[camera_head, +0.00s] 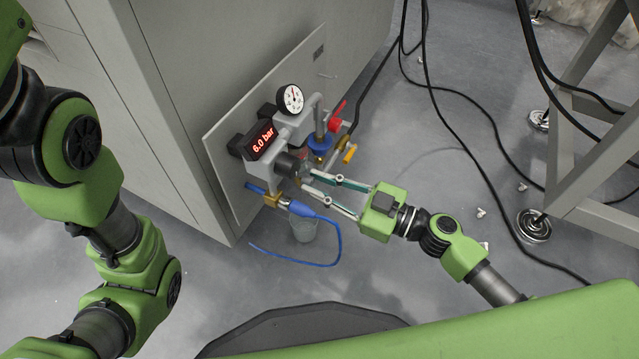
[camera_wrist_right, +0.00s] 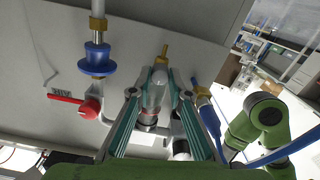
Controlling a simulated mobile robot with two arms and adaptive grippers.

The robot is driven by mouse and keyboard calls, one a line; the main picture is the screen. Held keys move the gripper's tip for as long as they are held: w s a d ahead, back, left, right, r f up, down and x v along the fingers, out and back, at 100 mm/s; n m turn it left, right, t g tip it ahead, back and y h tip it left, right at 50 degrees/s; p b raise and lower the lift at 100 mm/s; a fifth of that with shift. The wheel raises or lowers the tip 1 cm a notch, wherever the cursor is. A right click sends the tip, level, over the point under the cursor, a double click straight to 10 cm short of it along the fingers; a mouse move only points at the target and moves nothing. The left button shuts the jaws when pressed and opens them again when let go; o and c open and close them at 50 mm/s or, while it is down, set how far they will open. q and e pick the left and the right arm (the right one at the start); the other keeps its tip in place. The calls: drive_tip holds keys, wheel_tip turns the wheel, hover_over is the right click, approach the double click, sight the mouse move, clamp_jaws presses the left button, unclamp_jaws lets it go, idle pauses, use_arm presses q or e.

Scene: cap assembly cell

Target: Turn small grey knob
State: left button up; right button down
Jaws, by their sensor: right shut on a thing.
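The small grey knob (camera_head: 299,179) is at the underside of the grey air unit on the wall panel, mostly covered by my fingertips. My right gripper (camera_head: 304,181) reaches in from the right and its fingertips are shut on the knob. In the right wrist view both teal fingers converge at the gripper tips (camera_wrist_right: 160,74), with a clear bowl-like part (camera_wrist_right: 152,96) with a red ring showing between them. The exact grip is hard to see. My left arm hangs at the left of the head view, and its gripper is not in view.
The display (camera_head: 262,142) reads 6.0 bar, and a round gauge (camera_head: 290,98) is above it. A blue hose (camera_head: 338,240) loops below, beside a clear cup (camera_head: 303,228).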

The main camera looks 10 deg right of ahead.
drive_tip(key=shift+m+b, duration=0.55)
drive_tip(key=shift+m, duration=0.25)
drive_tip(key=shift+m+b, duration=0.35)
drive_tip(key=shift+m, duration=1.55)
drive_tip(key=c, duration=1.9)
unclamp_jaws()
drive_tip(key=shift+d, duration=0.1)
drive_tip(key=v, duration=1.2)
